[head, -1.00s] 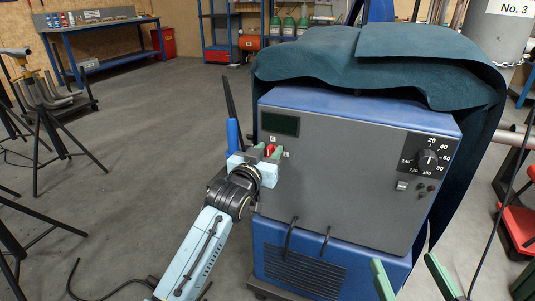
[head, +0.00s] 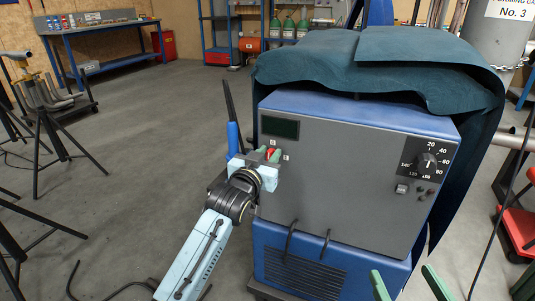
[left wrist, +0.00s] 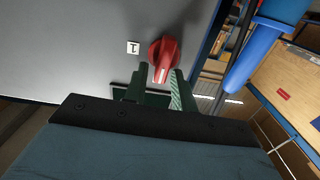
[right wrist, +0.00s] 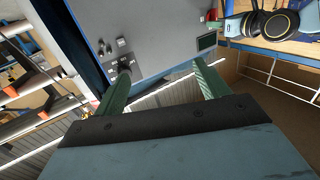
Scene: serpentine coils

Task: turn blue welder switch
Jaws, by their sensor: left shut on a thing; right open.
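The blue welder (head: 340,180) has a grey front panel and stands in the middle of the head view. Its red switch (head: 271,153) is at the panel's upper left, below a dark display (head: 280,127). My left gripper (head: 267,156) is at the switch, shut on it. In the left wrist view the handle of the red switch (left wrist: 164,54) points down between the green fingertips, beside a small label "1" (left wrist: 133,47). My right gripper (head: 407,288) is open and empty, low in front of the welder's right side. It also shows in the right wrist view (right wrist: 160,80).
A dark teal blanket (head: 385,65) drapes over the welder's top and right side. A black dial (head: 426,160) sits at the panel's upper right. Black stands (head: 55,130) are at the left, and a workbench (head: 100,45) is at the back. The floor between is open.

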